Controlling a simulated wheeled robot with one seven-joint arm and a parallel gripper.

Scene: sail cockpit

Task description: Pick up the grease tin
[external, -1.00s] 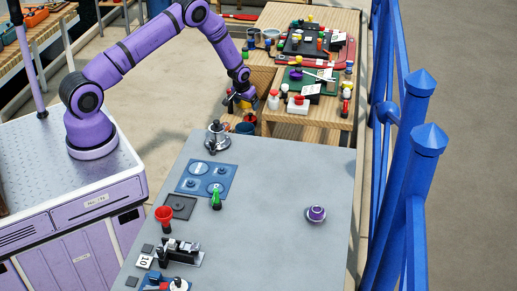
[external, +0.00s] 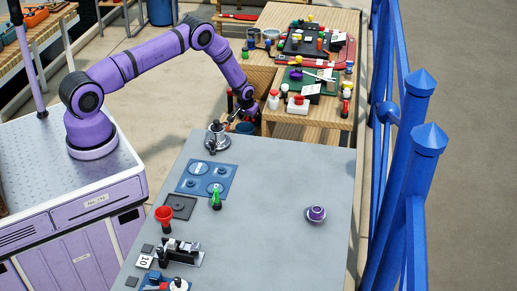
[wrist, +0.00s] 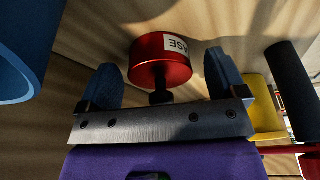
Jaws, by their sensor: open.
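The grease tin (wrist: 152,72) is a red round tin with a white label, part of its lettering readable as "ASE". In the wrist view it sits ahead of my gripper (wrist: 163,62), between the two blue finger pads. The fingers are open, with a gap visible on each side of the tin. A dark knob-like part shows at the tin's near side. In the external view my gripper (external: 233,119) is low, just past the grey table's far edge. I cannot make out the tin there.
In the wrist view a blue cup (wrist: 18,45) is at left; a yellow object (wrist: 262,100) and a black cylinder (wrist: 290,75) are at right. In the external view a metal winch (external: 217,138) stands close to my gripper. A cluttered wooden table (external: 340,125) lies to the right.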

